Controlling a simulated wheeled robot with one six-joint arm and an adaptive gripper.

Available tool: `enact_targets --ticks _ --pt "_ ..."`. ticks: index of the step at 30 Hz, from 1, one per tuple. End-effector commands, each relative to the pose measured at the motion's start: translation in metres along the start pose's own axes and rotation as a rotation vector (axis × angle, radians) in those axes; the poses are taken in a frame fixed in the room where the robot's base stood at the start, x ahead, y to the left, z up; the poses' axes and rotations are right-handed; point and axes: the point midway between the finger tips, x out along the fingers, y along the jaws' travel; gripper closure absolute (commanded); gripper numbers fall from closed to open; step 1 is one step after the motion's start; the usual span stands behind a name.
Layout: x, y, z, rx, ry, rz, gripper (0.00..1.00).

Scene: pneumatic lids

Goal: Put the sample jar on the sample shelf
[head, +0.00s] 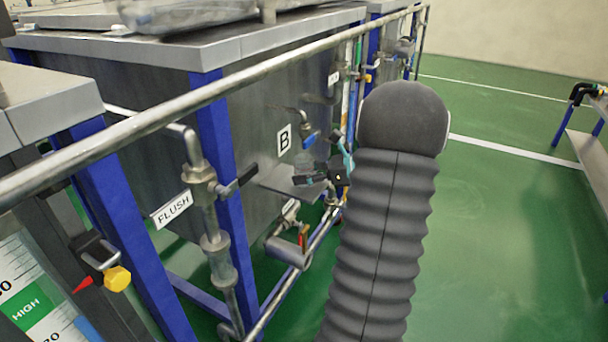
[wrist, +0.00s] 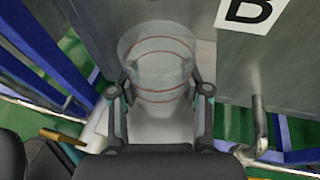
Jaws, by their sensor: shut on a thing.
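The sample jar (wrist: 157,62) is clear, with thin red rings. In the wrist view it sits between the two fingers of my gripper (wrist: 160,91), which is shut on it. The sample shelf (head: 281,180) is a small grey plate on the wall of tank B, below the B label. A pale grey surface, apparently this shelf, shows under the jar in the wrist view (wrist: 150,133). My gripper (head: 322,177) is at the shelf's right end in the head view, partly hidden by my arm. Whether the jar touches the shelf I cannot tell.
A blue-handled tap (head: 308,139) is just above the shelf. A long metal rail (head: 250,75) crosses in front of the tanks. A FLUSH valve pipe (head: 205,200) stands at left. Pipework (head: 290,250) runs below the shelf. Green floor at right is clear up to a bench (head: 590,150).

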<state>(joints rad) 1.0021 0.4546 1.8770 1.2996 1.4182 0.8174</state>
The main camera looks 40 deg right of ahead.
Motion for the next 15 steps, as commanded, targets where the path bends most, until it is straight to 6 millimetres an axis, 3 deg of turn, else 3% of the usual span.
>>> enact_targets --ticks 9,10,13,15 --pt "0.0007 -0.0001 -0.0023 -0.001 0.0 0.0 0.87" --pt "0.0007 -0.0001 -0.0025 -0.001 0.0 0.0 0.5" --pt "0.0006 -0.0001 -0.0021 -0.001 0.0 0.0 0.28" --pt "0.0006 -0.0001 -0.002 -0.001 0.0 0.0 0.28"
